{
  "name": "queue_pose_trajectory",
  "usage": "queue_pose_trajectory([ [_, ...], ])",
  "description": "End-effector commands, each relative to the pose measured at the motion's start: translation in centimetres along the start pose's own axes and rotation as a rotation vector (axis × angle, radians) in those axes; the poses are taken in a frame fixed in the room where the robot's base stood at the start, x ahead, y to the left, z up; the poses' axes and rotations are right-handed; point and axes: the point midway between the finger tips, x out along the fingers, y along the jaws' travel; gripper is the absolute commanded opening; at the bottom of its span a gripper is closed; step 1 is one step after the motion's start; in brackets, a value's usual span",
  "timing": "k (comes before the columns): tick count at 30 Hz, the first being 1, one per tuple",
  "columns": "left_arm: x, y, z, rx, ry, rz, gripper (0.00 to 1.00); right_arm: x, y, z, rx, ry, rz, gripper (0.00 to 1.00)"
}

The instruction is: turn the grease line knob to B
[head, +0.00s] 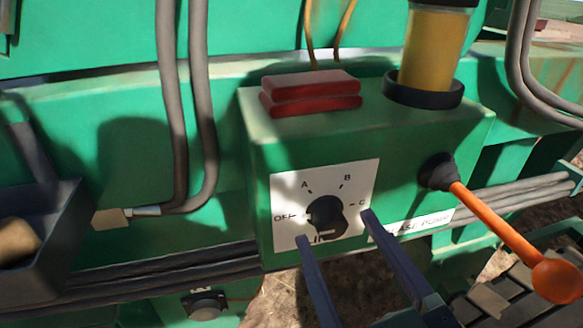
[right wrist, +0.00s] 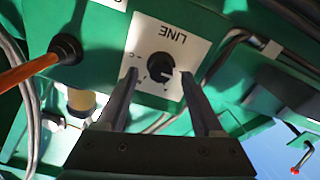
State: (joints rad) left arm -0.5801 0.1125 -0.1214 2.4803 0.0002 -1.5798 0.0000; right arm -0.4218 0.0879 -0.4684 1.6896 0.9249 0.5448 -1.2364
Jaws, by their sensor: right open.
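The grease line knob (head: 326,215) is a round black knob on a white plate (head: 362,180) marked OFF, A, B and C, on the front of a green box. Its light mark appears to point toward OFF. In the right wrist view the knob (right wrist: 160,66) shows upside down, with the word LINE above it. My right gripper (head: 335,227) is open, its two dark fingers reaching up to the plate from below. The fingertips are at either side of the knob, apart from it; whether they are level with it in depth is hard to tell. My left gripper is not in view.
An orange lever (head: 500,230) with a ball end sticks out right of the plate. Red blocks (head: 310,92) and a yellow cylinder (head: 432,50) stand on the green box (head: 440,125). Grey hoses (head: 172,100) and a dark bin (head: 55,240) are at left.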

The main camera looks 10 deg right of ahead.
Motion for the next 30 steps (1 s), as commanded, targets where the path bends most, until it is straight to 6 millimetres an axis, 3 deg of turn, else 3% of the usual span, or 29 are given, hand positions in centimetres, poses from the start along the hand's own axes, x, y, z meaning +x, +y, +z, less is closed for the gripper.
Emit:
queue_pose_trajectory([
  [4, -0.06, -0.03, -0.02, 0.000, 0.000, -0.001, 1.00, 1.17, -0.03, -0.03, 0.001, 0.000, -0.001, 0.69],
  [12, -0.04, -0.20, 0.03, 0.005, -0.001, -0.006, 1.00, 1.35, -0.02, -0.01, 0.002, 0.000, -0.001, 0.69],
  [30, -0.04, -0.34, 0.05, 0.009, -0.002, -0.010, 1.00, 1.32, -0.01, 0.00, 0.001, 0.000, -0.001, 0.02],
])
